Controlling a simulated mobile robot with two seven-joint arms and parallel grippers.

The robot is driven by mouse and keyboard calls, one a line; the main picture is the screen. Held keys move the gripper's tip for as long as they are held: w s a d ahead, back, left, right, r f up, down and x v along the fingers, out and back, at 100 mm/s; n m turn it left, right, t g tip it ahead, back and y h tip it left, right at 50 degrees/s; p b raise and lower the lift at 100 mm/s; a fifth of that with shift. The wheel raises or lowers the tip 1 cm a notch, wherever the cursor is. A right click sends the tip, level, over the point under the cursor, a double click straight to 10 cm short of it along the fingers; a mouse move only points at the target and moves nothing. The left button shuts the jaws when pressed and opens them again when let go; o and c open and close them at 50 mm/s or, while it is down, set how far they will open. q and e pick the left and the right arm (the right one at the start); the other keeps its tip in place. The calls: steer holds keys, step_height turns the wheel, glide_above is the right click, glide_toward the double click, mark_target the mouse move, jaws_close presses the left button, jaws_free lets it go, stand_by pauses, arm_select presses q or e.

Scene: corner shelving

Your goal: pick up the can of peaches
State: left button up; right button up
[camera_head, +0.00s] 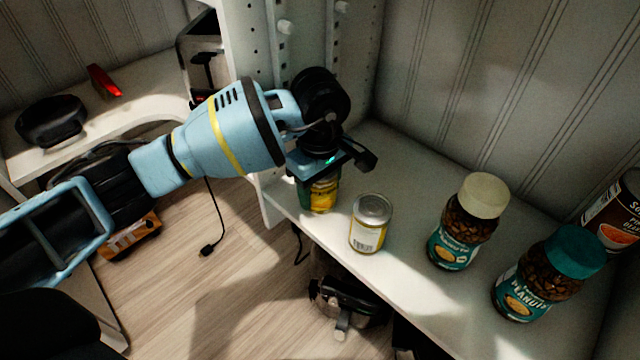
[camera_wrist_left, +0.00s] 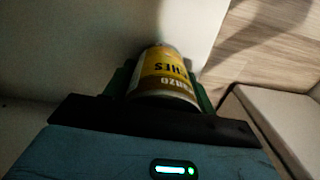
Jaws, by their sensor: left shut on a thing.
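The can of peaches (camera_head: 322,195) has a yellow and green label and is at the left end of the white shelf, under my left gripper (camera_head: 318,180). In the left wrist view the can (camera_wrist_left: 164,72) shows its yellow and brown label with letters ending in "HES", upside down, between the two green fingers of my left gripper (camera_wrist_left: 164,88). The gripper is shut on the can. The gripper body hides the can's top in the head view. I cannot tell whether the can's base touches the shelf. My right gripper is not in view.
A second can (camera_head: 370,224) with a silver lid stands close to the right of the peaches. Two peanut jars (camera_head: 463,228) (camera_head: 545,278) and a brown container (camera_head: 612,215) stand farther right on the shelf (camera_head: 420,170). A shelf post (camera_head: 250,60) rises behind my left arm.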

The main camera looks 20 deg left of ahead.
arm_select(q)
steer(key=shift+r, duration=0.1)
